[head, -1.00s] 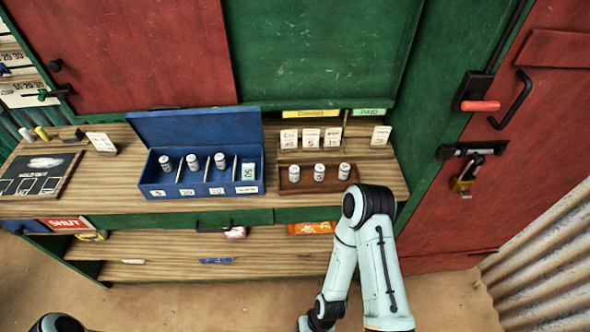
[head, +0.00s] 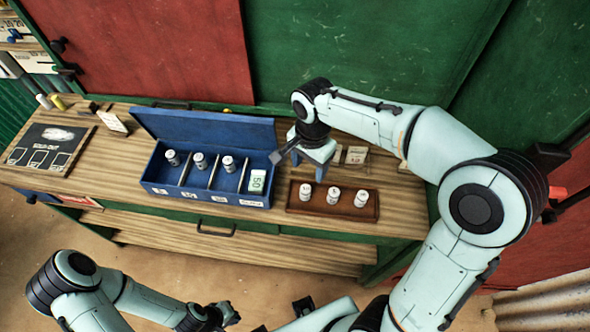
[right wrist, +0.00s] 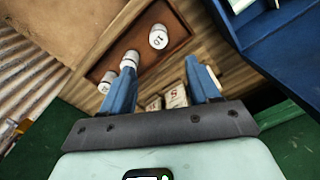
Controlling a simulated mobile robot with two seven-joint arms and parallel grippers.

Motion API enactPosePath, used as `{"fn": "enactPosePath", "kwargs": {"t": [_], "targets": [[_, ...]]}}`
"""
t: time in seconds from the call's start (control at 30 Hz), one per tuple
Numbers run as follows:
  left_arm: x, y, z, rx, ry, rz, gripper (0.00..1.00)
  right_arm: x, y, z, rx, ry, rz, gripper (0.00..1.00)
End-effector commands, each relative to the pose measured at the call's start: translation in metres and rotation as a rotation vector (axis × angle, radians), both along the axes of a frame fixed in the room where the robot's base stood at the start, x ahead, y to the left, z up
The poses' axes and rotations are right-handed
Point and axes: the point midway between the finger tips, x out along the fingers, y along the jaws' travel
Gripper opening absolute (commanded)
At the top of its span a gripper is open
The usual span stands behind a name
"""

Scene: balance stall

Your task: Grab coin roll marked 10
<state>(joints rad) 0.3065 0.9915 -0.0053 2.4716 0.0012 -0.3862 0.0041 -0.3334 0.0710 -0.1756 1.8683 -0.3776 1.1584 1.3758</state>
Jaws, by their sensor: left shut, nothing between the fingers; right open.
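The coin roll marked 10 (right wrist: 158,36) stands in the brown tray (right wrist: 182,30), at the end nearest the blue box. In the head view it is the leftmost roll (head: 305,192) of three in the tray (head: 345,212); its mark is unreadable there. My right gripper (head: 307,166) is open and empty, pointing down above the counter just behind the tray's left end. In the right wrist view its blue fingers (right wrist: 165,78) are spread, and the roll is beyond them, apart from both. The left finger partly covers the middle roll (right wrist: 129,58). My left gripper (head: 228,314) is shut and empty, low in front of the counter.
A blue open-lidded box (head: 160,172) with divided compartments stands left of the tray, holding three rolls and a green-edged 50 card (head: 257,181). Small price cards (head: 356,155) stand behind the tray. A sold-out board (head: 45,147) lies at left.

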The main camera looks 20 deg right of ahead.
Motion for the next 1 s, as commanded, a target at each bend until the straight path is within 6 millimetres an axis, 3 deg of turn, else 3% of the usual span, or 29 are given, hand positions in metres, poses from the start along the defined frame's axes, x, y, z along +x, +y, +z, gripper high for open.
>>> {"fn": "enactPosePath", "kwargs": {"t": [0.13,0.4,0.73,1.0], "targets": [[-0.003,0.0,-0.002,-0.001,0.005,0.0,0.0,-0.003,-0.003,-0.002,-0.008,0.003,-0.025,0.61],[-0.009,0.0,-0.01,0.0,0.012,0.0,0.0,-0.004,-0.002,-0.054,-0.008,0.005,-0.025,0.61],[-0.01,0.0,-0.012,0.0,0.012,0.0,0.0,-0.004,0.0,-0.083,-0.008,0.003,-0.024,0.61],[-0.011,0.0,-0.013,0.0,0.013,0.0,0.0,-0.006,0.006,-0.121,-0.007,0.003,-0.024,0.61]]}}
